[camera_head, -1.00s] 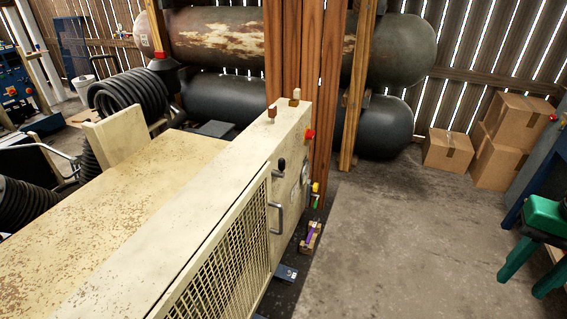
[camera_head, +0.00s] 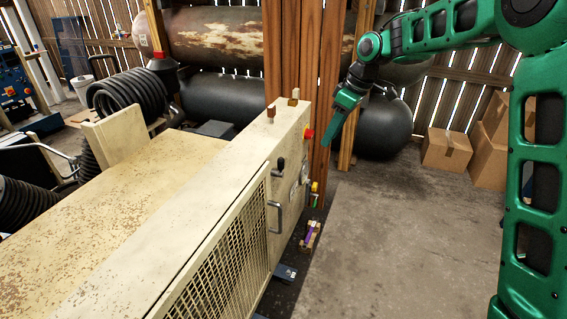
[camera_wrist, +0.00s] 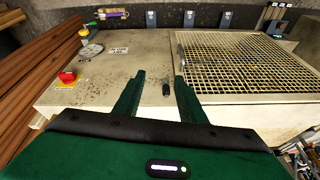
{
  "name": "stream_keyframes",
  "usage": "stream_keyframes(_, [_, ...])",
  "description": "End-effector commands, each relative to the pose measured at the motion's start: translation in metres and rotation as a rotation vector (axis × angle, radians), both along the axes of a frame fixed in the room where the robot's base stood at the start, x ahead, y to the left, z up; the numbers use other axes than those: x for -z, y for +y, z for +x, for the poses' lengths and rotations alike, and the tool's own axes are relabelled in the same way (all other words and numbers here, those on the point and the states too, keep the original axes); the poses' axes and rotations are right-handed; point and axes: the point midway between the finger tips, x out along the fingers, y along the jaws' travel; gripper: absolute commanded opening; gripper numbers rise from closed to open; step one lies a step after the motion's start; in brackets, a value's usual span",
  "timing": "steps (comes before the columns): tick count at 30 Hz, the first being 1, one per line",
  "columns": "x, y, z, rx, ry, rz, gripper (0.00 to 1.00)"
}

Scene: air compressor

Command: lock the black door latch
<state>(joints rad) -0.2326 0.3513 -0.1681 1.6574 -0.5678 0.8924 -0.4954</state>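The black door latch (camera_head: 281,163) is a small dark knob on the cream compressor's side panel, just beyond the mesh door (camera_head: 232,240) and above its grey handle (camera_head: 274,217). In the wrist view the black latch (camera_wrist: 166,90) shows as a short dark peg, between my two green fingers in the picture. The mesh door (camera_wrist: 240,62) is to its right there. My gripper (camera_wrist: 160,76) is open with nothing between the fingers. In the head view my gripper (camera_head: 329,140) points downward, to the right of the compressor panel and apart from the latch.
A red button (camera_wrist: 67,78), a round gauge (camera_wrist: 90,50) and a label are on the panel. Wooden posts (camera_head: 300,60) and dark tanks (camera_head: 385,125) stand behind. Cardboard boxes (camera_head: 446,149) are at the back right.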

Motion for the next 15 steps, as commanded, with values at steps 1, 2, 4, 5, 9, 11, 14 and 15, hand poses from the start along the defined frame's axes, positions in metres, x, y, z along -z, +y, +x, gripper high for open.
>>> stream_keyframes(1, [0.008, 0.024, 0.010, -0.074, -0.009, 0.009, 0.37])
stream_keyframes(2, [0.011, 0.037, 0.014, -0.116, -0.017, 0.015, 0.37])
stream_keyframes(4, [0.018, 0.062, 0.022, -0.199, -0.032, 0.029, 0.37])
stream_keyframes(5, [0.020, 0.072, 0.024, -0.230, -0.038, 0.035, 0.37])
stream_keyframes(9, [0.028, 0.100, 0.030, -0.324, -0.055, 0.051, 0.37])
stream_keyframes(11, [0.031, 0.106, 0.030, -0.343, -0.058, 0.055, 0.37])
stream_keyframes(14, [0.037, 0.111, 0.031, -0.354, -0.059, 0.058, 0.37])
stream_keyframes(15, [0.040, 0.112, 0.031, -0.354, -0.059, 0.058, 0.37])
